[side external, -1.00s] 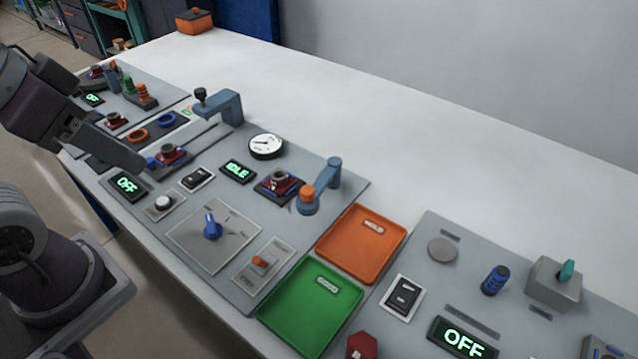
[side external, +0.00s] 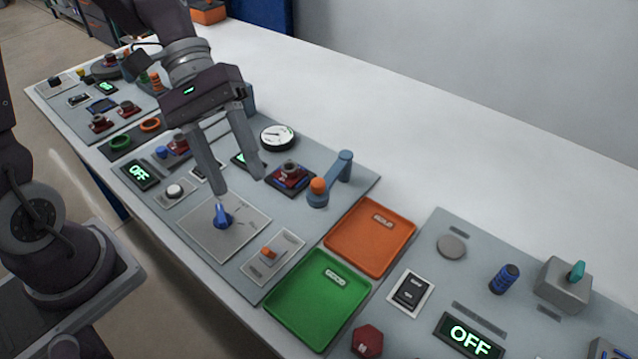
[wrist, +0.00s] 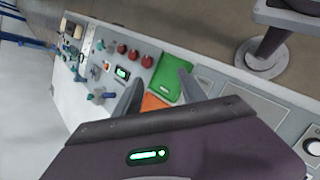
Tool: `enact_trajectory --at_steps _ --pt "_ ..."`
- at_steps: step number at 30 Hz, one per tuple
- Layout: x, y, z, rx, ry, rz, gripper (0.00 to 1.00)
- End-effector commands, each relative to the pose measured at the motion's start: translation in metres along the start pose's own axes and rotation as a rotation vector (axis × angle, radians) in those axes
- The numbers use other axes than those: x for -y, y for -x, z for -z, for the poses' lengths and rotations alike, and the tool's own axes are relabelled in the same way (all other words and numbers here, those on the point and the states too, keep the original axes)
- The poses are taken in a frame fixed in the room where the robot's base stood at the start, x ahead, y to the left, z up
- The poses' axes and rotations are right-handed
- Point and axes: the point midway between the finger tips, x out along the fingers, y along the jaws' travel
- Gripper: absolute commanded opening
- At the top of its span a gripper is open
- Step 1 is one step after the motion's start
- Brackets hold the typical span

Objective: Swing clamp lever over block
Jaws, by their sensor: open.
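A blue clamp lever (side external: 333,175) with an orange knob (side external: 318,185) stands at the right end of the middle panel in the side view. A dark block (side external: 290,169) sits in a red and blue fixture (side external: 292,181) just left of it. The lever lies beside the block, not over it. My gripper (side external: 241,186) is open and empty, fingers pointing down above the panel, left of the block and near the blue dial. Its fingers also show in the wrist view (wrist: 160,76). I cannot make out the lever or block there.
The blue dial (side external: 222,215) and an orange-handled switch (side external: 269,254) lie in front. A round gauge (side external: 277,138) is behind the gripper. An orange tray (side external: 370,237) and a green tray (side external: 318,299) lie right of the panel. The white table behind is clear.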

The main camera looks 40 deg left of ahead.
Motion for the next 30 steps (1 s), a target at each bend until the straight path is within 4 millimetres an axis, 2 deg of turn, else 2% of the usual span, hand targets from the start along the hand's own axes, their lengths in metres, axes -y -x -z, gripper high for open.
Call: enact_trajectory --at_steps 1,5,9,12,15,17,24,30 --pt "-0.004 -0.008 0.021 0.101 0.116 -0.100 0.48" --pt "-0.013 -0.022 0.085 0.307 0.411 -0.407 0.48" --pt "0.001 -0.039 0.155 0.448 0.701 -0.717 0.48" --pt "0.015 -0.051 0.188 0.495 0.846 -0.867 0.48" --pt "0.025 -0.058 0.204 0.514 0.922 -0.944 0.48" --pt "0.024 -0.062 0.208 0.518 0.939 -0.960 0.48" --pt "-0.014 -0.085 0.208 0.520 0.939 -0.957 0.48" --pt "-0.033 -0.096 0.209 0.518 0.939 -0.957 0.48"
